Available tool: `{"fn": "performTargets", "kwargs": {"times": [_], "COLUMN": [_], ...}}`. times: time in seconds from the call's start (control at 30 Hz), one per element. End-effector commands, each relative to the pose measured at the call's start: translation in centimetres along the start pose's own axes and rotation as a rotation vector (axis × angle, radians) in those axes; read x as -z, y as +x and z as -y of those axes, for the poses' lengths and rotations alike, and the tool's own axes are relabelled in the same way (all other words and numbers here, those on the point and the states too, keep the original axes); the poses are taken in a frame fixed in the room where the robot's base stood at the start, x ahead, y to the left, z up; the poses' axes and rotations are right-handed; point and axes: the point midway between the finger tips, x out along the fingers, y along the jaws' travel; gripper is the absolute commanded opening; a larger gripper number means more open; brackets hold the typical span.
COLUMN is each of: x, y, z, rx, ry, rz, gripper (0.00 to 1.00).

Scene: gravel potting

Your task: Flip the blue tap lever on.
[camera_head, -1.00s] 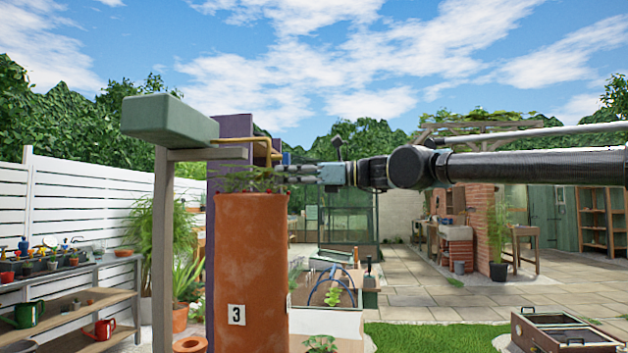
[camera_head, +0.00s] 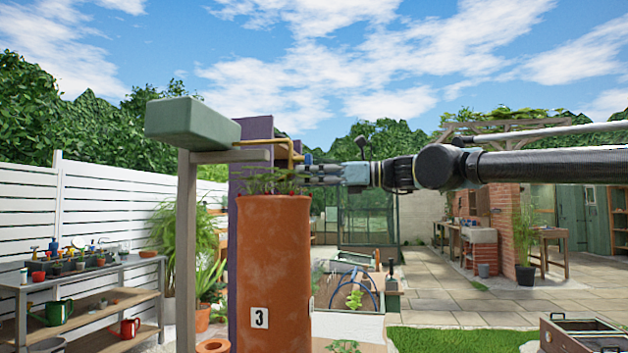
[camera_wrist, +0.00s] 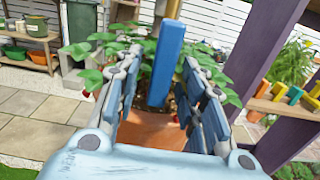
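In the wrist view the blue tap lever (camera_wrist: 167,62) is a flat upright bar between the two fingers of my gripper (camera_wrist: 162,75). The fingers are apart, one on each side of it. A visible gap lies on both sides of the bar, and I cannot tell if either finger touches it. In the head view my gripper (camera_head: 305,173) points left, above the right rim of a terracotta planter (camera_head: 273,275) marked 3. A brass pipe (camera_head: 283,143) runs just above the gripper there. The lever is too small to make out clearly in that view.
A purple post (camera_head: 255,130) stands behind the planter, and strawberry leaves (camera_head: 268,182) grow at its top, close to my fingers. A green box (camera_head: 193,122) sits on a wooden post (camera_head: 186,250) to the left.

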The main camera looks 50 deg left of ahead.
Motion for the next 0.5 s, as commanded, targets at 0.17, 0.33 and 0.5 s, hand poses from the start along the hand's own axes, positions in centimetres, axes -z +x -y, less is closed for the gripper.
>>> {"fn": "performTargets", "kwargs": {"times": [0.17,0.33,0.5], "x": [0.0,0.0,0.0], "y": [0.0,-1.2,-4.2], "z": [-0.1,0.0,0.0], "rx": [-0.001,-0.001,0.0], "ry": [-0.001,-0.001,-0.001], "rz": [0.0,0.0,0.0], "gripper": [0.37,0.37,0.37]}}
